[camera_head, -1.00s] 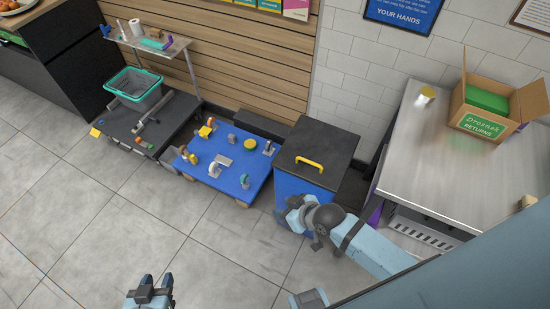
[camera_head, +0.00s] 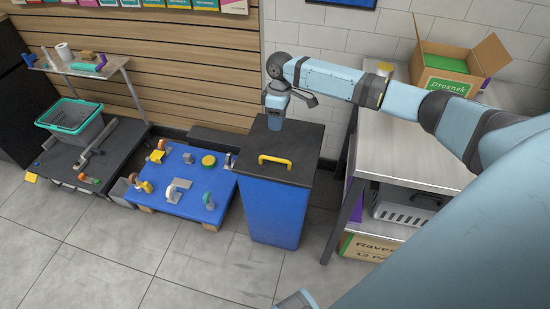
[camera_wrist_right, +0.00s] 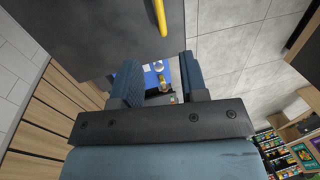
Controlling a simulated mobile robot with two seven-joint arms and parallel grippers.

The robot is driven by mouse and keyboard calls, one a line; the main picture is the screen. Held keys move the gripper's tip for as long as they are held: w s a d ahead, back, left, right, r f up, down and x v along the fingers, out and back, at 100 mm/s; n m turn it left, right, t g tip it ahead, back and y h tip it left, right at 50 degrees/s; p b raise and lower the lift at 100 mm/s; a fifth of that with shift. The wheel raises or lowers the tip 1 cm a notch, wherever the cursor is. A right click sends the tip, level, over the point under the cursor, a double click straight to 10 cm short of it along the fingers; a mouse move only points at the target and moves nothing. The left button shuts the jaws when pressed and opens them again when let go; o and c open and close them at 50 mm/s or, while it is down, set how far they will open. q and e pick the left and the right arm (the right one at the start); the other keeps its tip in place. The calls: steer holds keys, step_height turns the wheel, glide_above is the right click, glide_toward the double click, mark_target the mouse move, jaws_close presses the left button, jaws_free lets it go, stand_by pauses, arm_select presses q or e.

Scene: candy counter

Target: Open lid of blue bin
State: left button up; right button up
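The blue bin (camera_head: 275,212) stands upright on the floor beside the metal table. Its black lid (camera_head: 290,143) lies flat and closed on top. A yellow handle (camera_head: 275,160) arches over the lid near its front edge. My right gripper (camera_head: 275,121) points down at the back left part of the lid, behind the handle; whether it touches the lid I cannot tell. In the right wrist view its two fingers (camera_wrist_right: 158,82) are apart with nothing between them. The lid (camera_wrist_right: 100,30) and the handle (camera_wrist_right: 159,17) show at the top of that view. My left gripper is out of view.
A blue platform (camera_head: 178,187) with several casters stands left of the bin. Further left is a dark cart (camera_head: 80,157) with a grey-green basket (camera_head: 78,125). A metal table (camera_head: 415,150) with an open cardboard box (camera_head: 446,84) stands right. Floor in front is clear.

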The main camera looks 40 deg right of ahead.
steer(key=b, duration=0.2)
glide_above(275, 155)
steer(key=s+a, duration=0.3)
steer(key=s, duration=0.1)
steer(key=f, duration=1.3)
steer(key=shift+w+d+f, duration=0.15)
steer(key=shift+d+f, duration=0.05)
jaws_close()
